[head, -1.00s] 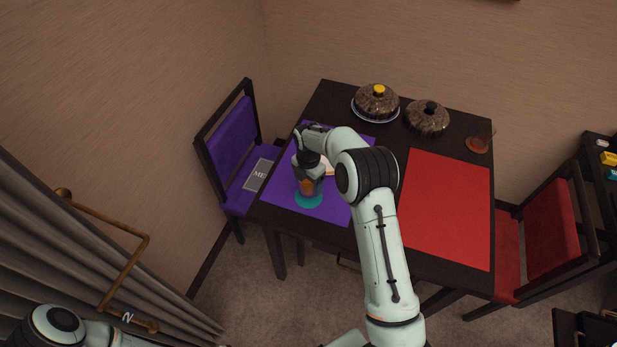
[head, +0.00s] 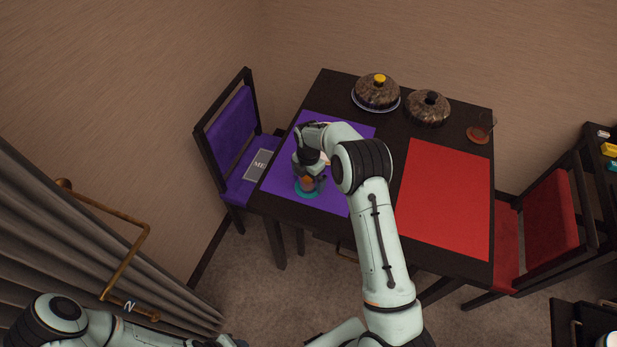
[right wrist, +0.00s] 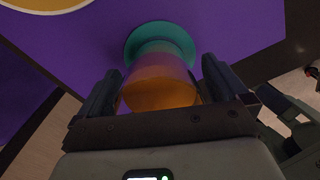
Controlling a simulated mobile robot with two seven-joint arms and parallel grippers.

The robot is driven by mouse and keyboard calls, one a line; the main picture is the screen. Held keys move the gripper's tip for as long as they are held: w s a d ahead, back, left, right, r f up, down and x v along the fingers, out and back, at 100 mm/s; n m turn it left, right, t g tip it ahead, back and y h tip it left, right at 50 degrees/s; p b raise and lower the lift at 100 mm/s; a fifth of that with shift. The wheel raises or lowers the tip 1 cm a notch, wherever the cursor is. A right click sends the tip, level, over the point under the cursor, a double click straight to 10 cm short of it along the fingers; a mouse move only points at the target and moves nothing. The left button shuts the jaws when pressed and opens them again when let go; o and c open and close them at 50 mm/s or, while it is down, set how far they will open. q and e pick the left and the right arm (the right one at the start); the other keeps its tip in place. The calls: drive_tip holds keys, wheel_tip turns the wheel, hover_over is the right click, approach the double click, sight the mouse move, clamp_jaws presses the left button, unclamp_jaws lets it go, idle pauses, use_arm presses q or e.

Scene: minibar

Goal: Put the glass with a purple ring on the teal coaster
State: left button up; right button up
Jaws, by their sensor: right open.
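The glass (head: 307,184), with an orange drink, is upright at the teal coaster (head: 299,192) on the purple mat. In the right wrist view the glass (right wrist: 160,84) shows a purplish band above its orange part, and its far end overlaps the teal coaster (right wrist: 132,46); it appears to stand on it. My right gripper (head: 311,175) is at the glass. Its fingers (right wrist: 160,88) are open, one on each side of the glass. My left arm shows at the bottom left of the head view, but its gripper is not visible.
The purple mat (head: 335,200) and red mat (head: 445,205) lie on the dark table (head: 395,150). Another glass (head: 483,125) stands at the right back. Purple (head: 232,135) and red (head: 550,220) chairs flank the table.

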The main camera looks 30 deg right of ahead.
wheel_tip(320, 180, up, 12)
idle(0.4)
idle(0.5)
